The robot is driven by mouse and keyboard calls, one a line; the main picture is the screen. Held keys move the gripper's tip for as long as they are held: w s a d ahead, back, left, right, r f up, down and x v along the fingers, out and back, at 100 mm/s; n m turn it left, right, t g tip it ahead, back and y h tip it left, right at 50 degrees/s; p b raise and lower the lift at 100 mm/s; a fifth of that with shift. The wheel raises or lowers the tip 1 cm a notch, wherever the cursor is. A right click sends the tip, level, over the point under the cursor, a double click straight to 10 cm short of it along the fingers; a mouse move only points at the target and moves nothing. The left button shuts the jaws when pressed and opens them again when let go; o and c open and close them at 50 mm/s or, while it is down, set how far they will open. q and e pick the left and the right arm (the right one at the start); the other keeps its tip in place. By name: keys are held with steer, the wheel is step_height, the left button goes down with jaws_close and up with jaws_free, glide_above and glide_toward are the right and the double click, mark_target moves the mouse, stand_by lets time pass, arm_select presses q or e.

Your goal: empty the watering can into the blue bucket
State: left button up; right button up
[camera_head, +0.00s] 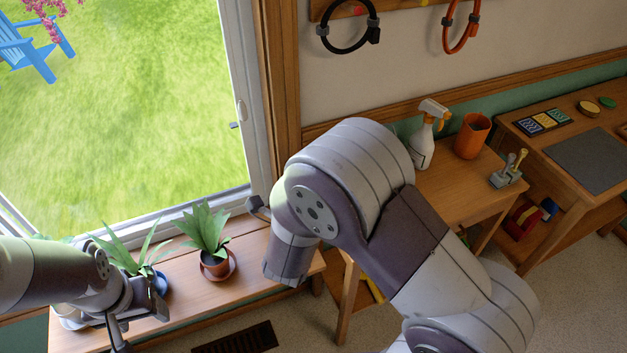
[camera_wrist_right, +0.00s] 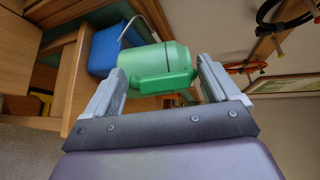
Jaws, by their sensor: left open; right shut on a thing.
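The green watering can (camera_wrist_right: 160,66) shows in the right wrist view between the two fingers of my right gripper (camera_wrist_right: 163,84), which is shut on it. The blue bucket (camera_wrist_right: 104,52) appears just beyond the can, partly covered by it. A thin pale curved line by the bucket may be its handle; I cannot tell. The inside of the bucket is hidden. In the head view, my right arm hides the can, the bucket and the right gripper. My left gripper (camera_head: 138,318) is open at the lower left, over the plant bench.
A side table (camera_head: 450,200) holds a spray bottle (camera_head: 422,145), an orange pot (camera_head: 472,137) and small tools (camera_head: 508,172).

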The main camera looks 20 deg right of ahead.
steer(key=shift+g+y, duration=0.6)
steer(key=shift+w+d+r+p, duration=0.1)
steer(key=shift+r+p, duration=1.9)
steer(key=shift+p, duration=1)
steer(key=shift+m+g+y, duration=0.5)
steer(key=shift+g+y, duration=0.3)
steer(key=r+p, duration=0.1)
steer(key=p, duration=0.1)
steer(key=r+p, duration=0.2)
steer(key=d+r+p, duration=0.1)
steer(key=p, duration=0.1)
steer(key=shift+w+r, duration=0.2)
steer(key=shift+w, duration=0.2)
steer(key=shift+m+g+y, duration=0.3)
steer(key=shift+g+y, duration=0.3)
steer(key=shift+g, duration=0.1)
steer(key=r+p, duration=0.1)
steer(key=d+r+p, duration=0.1)
steer(key=p, duration=0.1)
steer(key=w+r+p, duration=0.1)
steer(key=shift+w+d+r, duration=0.1)
steer(key=shift+d+r, duration=0.2)
steer(key=d+r+p, duration=0.1)
steer(key=p, duration=0.1)
steer(key=w+d+r+g+y+p, duration=0.1)
steer(key=p, duration=0.1)
steer(key=w+d+r+g+y+p, duration=0.1)
steer(key=r+p, duration=0.1)
steer(key=shift+m+p, duration=0.3)
steer(key=shift+a, duration=0.1)
